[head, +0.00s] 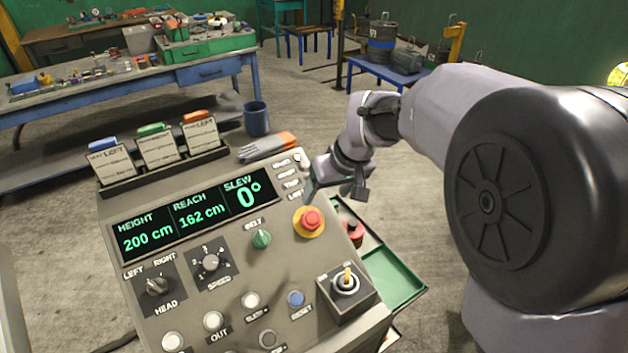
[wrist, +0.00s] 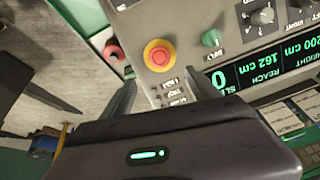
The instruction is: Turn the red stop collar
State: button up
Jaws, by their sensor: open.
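A red mushroom stop button (head: 311,219) sits on a yellow round base on the sloped console. It also shows in the wrist view (wrist: 158,56), beyond and between my fingertips. A separate red ring-like part (head: 353,231) with a dark middle is beside the console's right edge; the wrist view shows it at upper left (wrist: 115,53). I cannot tell for sure which of the two is the red stop collar. My gripper (head: 335,186) is open and empty at the console's far right corner. In the wrist view my gripper (wrist: 160,82) has its fingers apart, touching neither red part.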

aim_at(314, 218)
jog(key=b+x, duration=0.2)
jog(key=x, duration=1.2)
jog(key=shift+w+a+f+b, duration=0.1)
jog(key=shift+w+f+b, duration=0.05)
jog(key=shift+b, duration=0.2)
jog(key=c, duration=1.4)
jog(key=shift+o, duration=0.2)
jog(key=m+b, duration=0.2)
jog(key=m, duration=0.2)
jog(key=shift+f+m+y, duration=0.1)
jog(key=shift+m+y, duration=0.2)
jog(key=shift+y, duration=0.1)
jog(key=m, duration=0.1)
jog(key=m+b, duration=0.1)
jog(key=m, duration=0.2)
jog(key=shift+d+m+y+b, duration=0.25)
jog(key=shift+m+y+b, duration=0.05)
jog(key=shift+b, duration=0.05)
